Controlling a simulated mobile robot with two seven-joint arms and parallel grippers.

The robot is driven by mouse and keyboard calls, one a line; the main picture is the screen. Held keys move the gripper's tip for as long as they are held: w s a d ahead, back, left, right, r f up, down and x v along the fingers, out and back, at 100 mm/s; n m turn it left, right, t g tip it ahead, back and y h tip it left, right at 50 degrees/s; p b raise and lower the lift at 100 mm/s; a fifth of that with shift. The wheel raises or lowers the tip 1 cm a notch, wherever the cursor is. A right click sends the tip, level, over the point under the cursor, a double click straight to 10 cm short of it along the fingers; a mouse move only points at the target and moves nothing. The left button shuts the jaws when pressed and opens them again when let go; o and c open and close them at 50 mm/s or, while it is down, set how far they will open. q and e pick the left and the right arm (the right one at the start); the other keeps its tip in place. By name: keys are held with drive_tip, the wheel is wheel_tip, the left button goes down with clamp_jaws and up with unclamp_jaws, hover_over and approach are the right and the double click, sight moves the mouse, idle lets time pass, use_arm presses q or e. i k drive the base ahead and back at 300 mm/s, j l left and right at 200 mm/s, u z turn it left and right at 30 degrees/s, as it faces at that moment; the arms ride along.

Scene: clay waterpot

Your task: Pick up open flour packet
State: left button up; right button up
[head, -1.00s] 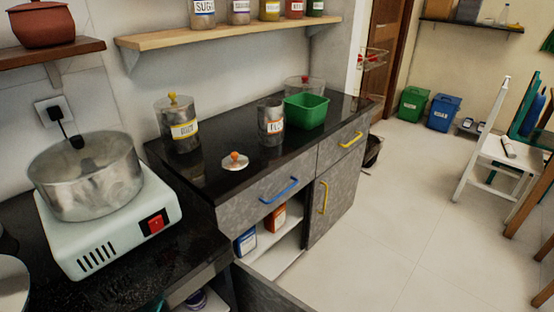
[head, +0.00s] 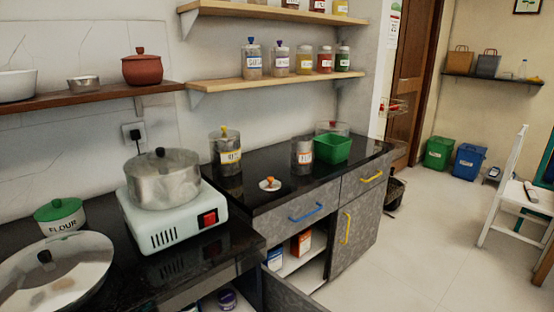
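I cannot make out a thing that is clearly an open flour packet. In the open lower cabinet stand a blue packet (head: 274,259) and an orange packet (head: 301,243); their labels are too small to read. A clear canister with an orange-edged label (head: 302,155) stands without a lid on the black counter. A lid with an orange knob (head: 270,184) lies in front of it. A white pot with a green lid (head: 60,215), marked FLOUR, stands at the lower left. Neither gripper is in view.
A steel pot (head: 163,180) sits on a white hotplate (head: 176,228). A green bin (head: 333,149) and a yellow-knobbed canister (head: 225,160) stand on the counter. A lower cabinet door (head: 290,297) juts out. The floor (head: 420,240) at right is clear.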

sight(300, 241)
drive_tip(key=l+u, duration=0.2)
drive_tip(key=u, duration=0.2)
drive_tip(key=i+l+u, duration=0.1)
drive_tip(key=u, duration=0.3)
drive_tip(key=l+u, duration=0.4)
drive_tip(key=l, duration=1.7)
drive_tip(key=k+l, duration=0.1)
drive_tip(key=l, duration=1.6)
